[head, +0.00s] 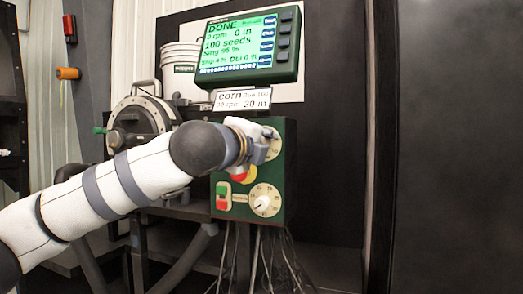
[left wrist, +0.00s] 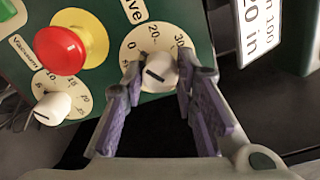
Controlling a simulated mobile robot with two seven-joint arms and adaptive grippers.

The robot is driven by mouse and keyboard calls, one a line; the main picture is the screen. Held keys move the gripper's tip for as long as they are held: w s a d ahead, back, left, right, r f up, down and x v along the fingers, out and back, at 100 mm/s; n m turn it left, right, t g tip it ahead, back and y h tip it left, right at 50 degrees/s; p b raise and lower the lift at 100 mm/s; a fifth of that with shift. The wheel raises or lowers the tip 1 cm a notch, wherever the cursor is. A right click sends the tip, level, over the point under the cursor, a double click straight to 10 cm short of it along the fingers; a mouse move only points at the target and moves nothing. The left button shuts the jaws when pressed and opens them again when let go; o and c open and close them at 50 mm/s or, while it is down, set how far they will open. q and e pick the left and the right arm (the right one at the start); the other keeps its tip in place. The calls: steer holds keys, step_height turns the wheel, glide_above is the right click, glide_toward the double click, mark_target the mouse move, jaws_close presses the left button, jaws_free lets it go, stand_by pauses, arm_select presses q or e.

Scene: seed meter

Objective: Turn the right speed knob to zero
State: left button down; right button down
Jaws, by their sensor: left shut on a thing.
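The right speed knob (left wrist: 158,76) is white with a dark line across its face, on a cream dial (left wrist: 146,38) with printed numbers including 20 and 30. The line lies slanted; I cannot tell which end is the pointer. My left gripper (left wrist: 163,70) is shut on this knob, one finger on each side, and hides the lower dial. In the head view my left gripper (head: 262,143) reaches the upper right of the green control box (head: 283,180), covering most of the knob. My right gripper is not in view.
A red stop button (left wrist: 62,50) on a yellow collar is left of the knob. The vacuum knob (left wrist: 52,108) sits below it. In the head view a display (head: 250,45) reads DONE and 0 rpm above a card (head: 242,99). Cables hang beneath the box.

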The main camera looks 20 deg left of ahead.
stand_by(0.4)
arm_select(q)
steer(key=c, duration=1.3)
jaws_free()
steer(key=s, duration=1.2)
steer(key=shift+a, duration=0.2)
